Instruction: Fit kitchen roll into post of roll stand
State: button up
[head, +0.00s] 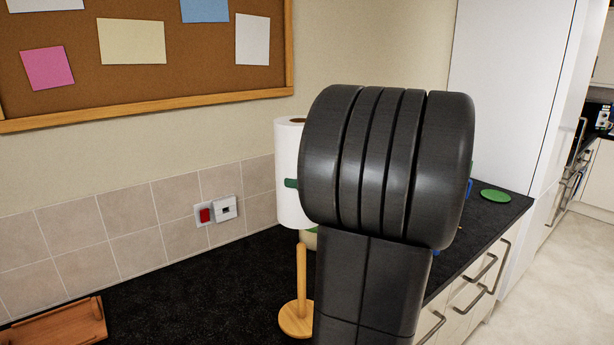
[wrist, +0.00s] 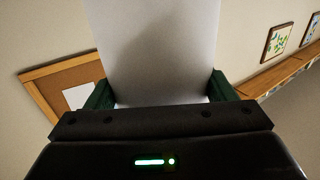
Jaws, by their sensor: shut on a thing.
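The white kitchen roll (head: 288,160) is upright in the head view, with its brown core showing at the top. It also fills the middle of the wrist view (wrist: 155,50), between the green fingers of my gripper (wrist: 160,95). My gripper is shut on the roll; one green fingertip shows against it in the head view. The roll stand (head: 297,318) has a round wooden base and an upright wooden post (head: 302,270). The roll's lower end appears just above the post's top. My dark arm hides the roll's right side and part of the stand's base.
The stand is on a black worktop (head: 210,295) along a tiled wall. A wooden tray-like item (head: 62,325) lies at the front left. A green disc (head: 495,196) lies at the far right end. My arm hides other items behind it.

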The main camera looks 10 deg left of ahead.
jog(key=shift+d+f+b, duration=0.1)
jog(key=shift+f+b, duration=0.05)
jog(key=shift+b, duration=0.35)
notch_tip(320, 180, down, 6)
jog(key=b, duration=0.6)
jog(key=shift+r+b, duration=0.25)
jog(key=shift+b, duration=0.15)
jog(key=shift+b, duration=1.6)
dwell(0.7)
notch_tip(320, 180, down, 8)
jog(key=b, duration=0.9)
jog(key=shift+f, duration=0.2)
dwell(2.4)
